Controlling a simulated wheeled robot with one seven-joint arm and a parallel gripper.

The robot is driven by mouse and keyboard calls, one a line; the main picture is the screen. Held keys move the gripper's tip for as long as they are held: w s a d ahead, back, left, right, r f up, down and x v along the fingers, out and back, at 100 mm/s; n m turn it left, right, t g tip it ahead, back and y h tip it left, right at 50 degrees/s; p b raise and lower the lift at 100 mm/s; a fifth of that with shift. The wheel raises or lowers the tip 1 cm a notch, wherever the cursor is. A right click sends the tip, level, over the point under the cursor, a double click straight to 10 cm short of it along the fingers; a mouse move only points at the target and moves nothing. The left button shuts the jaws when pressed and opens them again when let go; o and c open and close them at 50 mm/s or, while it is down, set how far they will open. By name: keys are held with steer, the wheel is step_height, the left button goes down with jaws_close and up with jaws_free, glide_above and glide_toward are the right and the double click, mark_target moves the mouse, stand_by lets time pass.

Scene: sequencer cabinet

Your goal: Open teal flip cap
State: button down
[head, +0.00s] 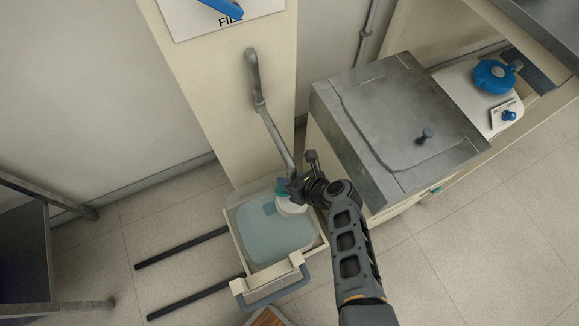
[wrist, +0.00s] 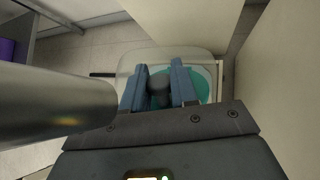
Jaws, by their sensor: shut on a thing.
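The teal flip cap (head: 283,187) sits on the white neck (head: 291,205) of a translucent bluish container (head: 275,235) in a pulled-out tray. In the wrist view, teal (wrist: 203,84) shows behind and beside the fingers. My gripper (head: 296,187) is at the cap from the right, just below the metal pipe. In the wrist view my gripper (wrist: 160,85) has its fingers on both sides of a dark grey rounded piece (wrist: 158,88) and is shut on it. I cannot tell whether that piece belongs to the cap. The fingers hide part of the cap.
A grey metal pipe (head: 273,130) slants down to the cap and fills the left of the wrist view (wrist: 50,105). The tray (head: 237,235) has a front handle (head: 275,290). A metal-topped cabinet (head: 395,125) stands close on the right.

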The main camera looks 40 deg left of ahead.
steer(key=c, duration=0.9)
jaws_free()
steer(key=shift+p+v, duration=2)
steer(key=shift+v, duration=1.85)
steer(key=shift+d, duration=0.1)
